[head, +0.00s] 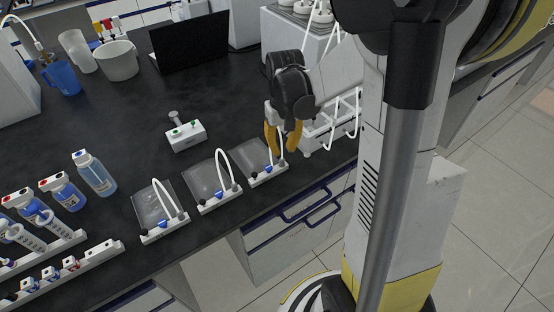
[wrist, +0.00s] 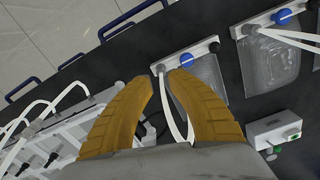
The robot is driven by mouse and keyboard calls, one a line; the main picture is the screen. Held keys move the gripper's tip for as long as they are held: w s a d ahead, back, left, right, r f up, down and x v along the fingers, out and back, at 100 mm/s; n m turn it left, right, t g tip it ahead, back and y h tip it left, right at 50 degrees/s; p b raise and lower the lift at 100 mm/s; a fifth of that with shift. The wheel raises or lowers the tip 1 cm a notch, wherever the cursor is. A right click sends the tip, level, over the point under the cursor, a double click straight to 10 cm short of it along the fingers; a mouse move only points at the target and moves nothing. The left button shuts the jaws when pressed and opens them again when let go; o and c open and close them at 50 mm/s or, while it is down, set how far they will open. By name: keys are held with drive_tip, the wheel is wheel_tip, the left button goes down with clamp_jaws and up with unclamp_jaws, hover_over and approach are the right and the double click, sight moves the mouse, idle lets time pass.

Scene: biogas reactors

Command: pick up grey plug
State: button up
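A small grey plug (wrist: 158,69) sits at the end of the white bar (wrist: 180,56) of the nearest bag, with a white tube looping from it. In the head view this bag (head: 250,158) is the rightmost of three. My gripper (head: 282,150) is above the bar's right end, its orange fingers pointing down. In the wrist view the fingertips (wrist: 162,78) are apart, with the white tube passing between them and the plug just beyond them. I see nothing gripped. The bar also carries a blue valve (wrist: 187,60) and a black knob (wrist: 214,47).
Two similar bags (head: 204,178) (head: 155,205) lie to the left. A small white box (head: 186,135) with a green button stands behind them. A white rack (head: 325,132) with tubes is close on the gripper's right. Bottles (head: 95,174) stand at left. Bench between box and laptop (head: 205,42) is clear.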

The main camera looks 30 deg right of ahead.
sight(282, 159)
wheel_tip(282, 159, down, 7)
drive_tip(key=b, duration=0.3)
drive_tip(key=shift+w+r, duration=0.15)
drive_tip(key=shift+r, duration=0.15)
clamp_jaws()
